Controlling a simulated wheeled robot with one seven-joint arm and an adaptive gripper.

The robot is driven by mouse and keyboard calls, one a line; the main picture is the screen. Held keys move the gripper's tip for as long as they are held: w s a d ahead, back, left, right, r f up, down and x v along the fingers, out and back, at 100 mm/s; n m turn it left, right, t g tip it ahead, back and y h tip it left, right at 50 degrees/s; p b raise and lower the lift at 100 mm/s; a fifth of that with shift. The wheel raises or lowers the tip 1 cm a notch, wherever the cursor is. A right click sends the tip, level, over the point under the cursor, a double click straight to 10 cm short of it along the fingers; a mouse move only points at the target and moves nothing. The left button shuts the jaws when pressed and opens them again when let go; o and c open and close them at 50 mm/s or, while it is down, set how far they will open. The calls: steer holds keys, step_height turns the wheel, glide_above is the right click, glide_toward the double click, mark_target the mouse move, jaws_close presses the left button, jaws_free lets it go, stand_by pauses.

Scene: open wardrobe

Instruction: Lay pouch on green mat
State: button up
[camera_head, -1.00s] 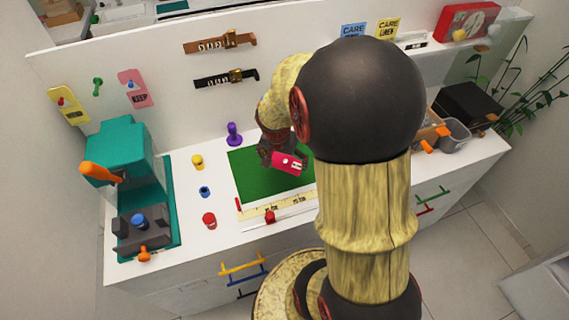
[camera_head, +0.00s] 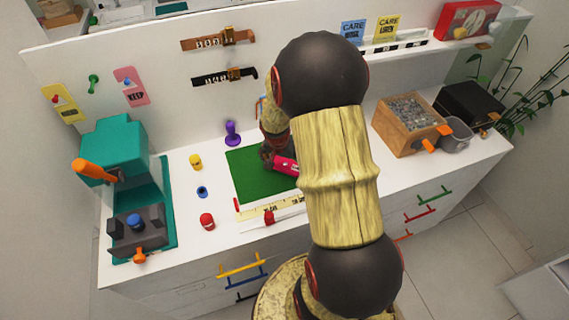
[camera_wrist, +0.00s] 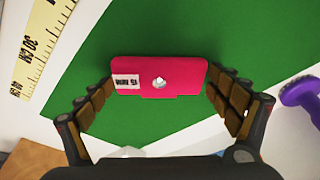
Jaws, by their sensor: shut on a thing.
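The pouch (camera_wrist: 182,72) is a flat pink-red piece with a white label and a round metal snap. My gripper (camera_wrist: 158,85) is shut on it, with one finger at each end of the pouch in the wrist view. In the head view the pouch (camera_head: 286,166) is partly hidden by my arm. The green mat (camera_head: 245,180) lies on the white worktop, and the pouch is over it. It also fills much of the wrist view (camera_wrist: 150,30). I cannot tell whether the pouch touches the mat. My gripper in the head view (camera_head: 272,158) is mostly covered by the arm.
A ruler (camera_head: 258,208) lies along the mat's front edge. A purple stamp-like object (camera_head: 232,133) stands behind the mat. Yellow (camera_head: 195,162), blue (camera_head: 202,192) and red (camera_head: 207,221) small items stand left of it. A wooden box (camera_head: 405,125) is at right.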

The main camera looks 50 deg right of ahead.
steer(key=shift+f, duration=0.15)
steer(key=o, duration=0.9)
steer(key=a+r+n+p, duration=0.1)
steer(key=a+r, duration=0.2)
steer(key=r, duration=0.3)
steer(key=a+r+t+p, duration=0.1)
steer(key=a+r, duration=0.1)
steer(key=r, duration=0.3)
steer(key=a+r+n+p, duration=0.1)
steer(key=a+r, duration=0.2)
steer(key=r, duration=0.3)
steer(key=s+a+r+n+t+y, duration=0.1)
steer(key=s+a+r+n, duration=0.3)
steer(key=a, duration=0.3)
steer(key=s+a+r+n+t+y, duration=0.1)
steer(key=s+a+r+n, duration=0.2)
steer(key=a+r, duration=0.3)
steer(key=s+a+r+n+t+y, duration=0.1)
steer(key=s+a+r+n, duration=0.3)
steer(key=a, duration=0.6)
steer(key=shift+s+r+n+t, duration=0.35)
steer(key=shift+r+n, duration=0.15)
steer(key=shift+r, duration=0.1)
